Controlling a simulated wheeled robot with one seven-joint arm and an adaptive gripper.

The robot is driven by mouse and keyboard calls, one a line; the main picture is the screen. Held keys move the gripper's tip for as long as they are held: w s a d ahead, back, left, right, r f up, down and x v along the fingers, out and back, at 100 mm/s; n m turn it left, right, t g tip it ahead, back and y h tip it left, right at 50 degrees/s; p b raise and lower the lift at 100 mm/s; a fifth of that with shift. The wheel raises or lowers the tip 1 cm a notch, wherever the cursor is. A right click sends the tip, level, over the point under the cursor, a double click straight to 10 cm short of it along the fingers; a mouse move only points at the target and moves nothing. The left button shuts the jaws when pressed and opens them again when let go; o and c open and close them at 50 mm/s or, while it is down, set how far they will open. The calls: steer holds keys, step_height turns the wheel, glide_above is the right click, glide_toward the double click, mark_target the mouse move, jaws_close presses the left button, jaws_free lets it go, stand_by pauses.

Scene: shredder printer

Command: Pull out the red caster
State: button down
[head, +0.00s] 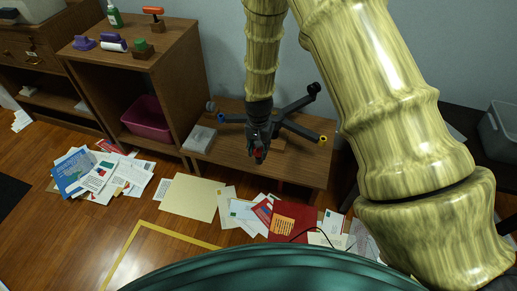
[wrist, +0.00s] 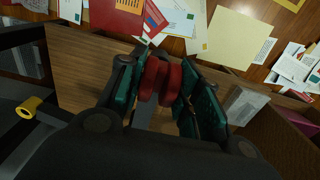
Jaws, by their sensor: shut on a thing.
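The red caster (wrist: 161,82) shows in the wrist view between the two finger pads of my gripper (wrist: 158,88), with a pad against each side. In the head view the red caster (head: 258,154) shows small at the tip of my gripper (head: 257,150), which points down in front of a black multi-legged base (head: 298,126). The base lies on a low brown wooden shelf (head: 310,170), with yellow and blue leg ends visible. My gripper hides much of the joint between the caster and the base, so I cannot tell whether they are connected.
A grey-white box (head: 199,138) sits left of the base on the shelf. A wooden cabinet (head: 182,75) with a pink bin (head: 148,118) stands further left. Papers and envelopes (head: 188,196) cover the floor in front. A grey bin (head: 499,125) is at the right.

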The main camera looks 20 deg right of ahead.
steer(key=shift+r+p, duration=0.55)
steer(key=shift+p, duration=0.2)
stand_by(0.4)
steer(key=c, duration=1.7)
jaws_free()
jaws_close()
steer(key=shift+r, duration=0.15)
steer(key=shift+r+p, duration=1.9)
steer(key=shift+r, duration=0.05)
